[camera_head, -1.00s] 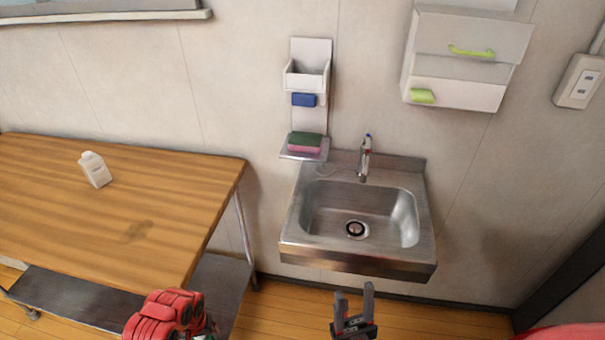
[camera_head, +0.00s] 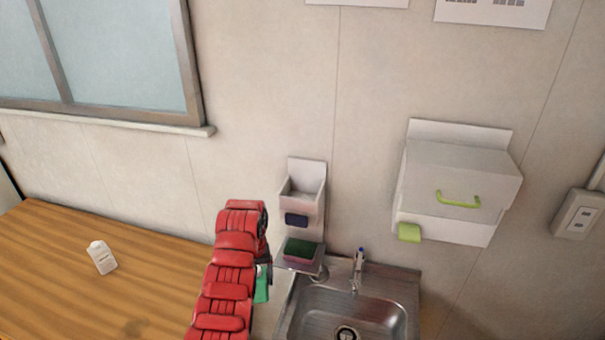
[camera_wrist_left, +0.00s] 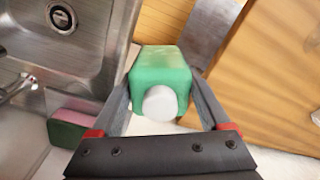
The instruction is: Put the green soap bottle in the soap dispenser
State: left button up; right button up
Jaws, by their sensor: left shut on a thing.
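My left gripper (camera_wrist_left: 160,82) is shut on the green soap bottle (camera_wrist_left: 160,72), with one finger on each side and the bottle's white round cap facing the wrist camera. In the head view a small part of the green bottle (camera_head: 262,284) shows beside my red left arm, which hides most of the left gripper. The soap dispenser (camera_head: 303,190) is a white, open-topped wall holder with a dark blue front piece. It is above and to the right of the bottle in the head view. The dispenser looks empty. My right gripper is out of view.
A green and pink sponge (camera_head: 299,249) sits on a small shelf under the dispenser, also seen in the left wrist view (camera_wrist_left: 75,122). The metal sink (camera_head: 398,318) and faucet (camera_head: 358,268) are beside it.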

pick_arm(q)
jog(key=w+d+r+m+p, duration=0.1)
jog(key=d+r, duration=0.3)
jog(key=r, duration=0.6)
jog(key=w+d+r+m+p, duration=0.1)
jog(key=d+r+p, duration=0.2)
jog(key=r, duration=0.8)
jog(key=shift+d+r+m+p, duration=0.3)
jog(key=shift+d+p, duration=0.1)
jog(key=shift+p, duration=0.05)
jog(key=shift+m, duration=0.3)
jog(key=r, duration=0.3)
jog(key=r+p, duration=0.1)
jog(key=shift+d+r, duration=0.2)
jog(key=shift+d, duration=0.2)
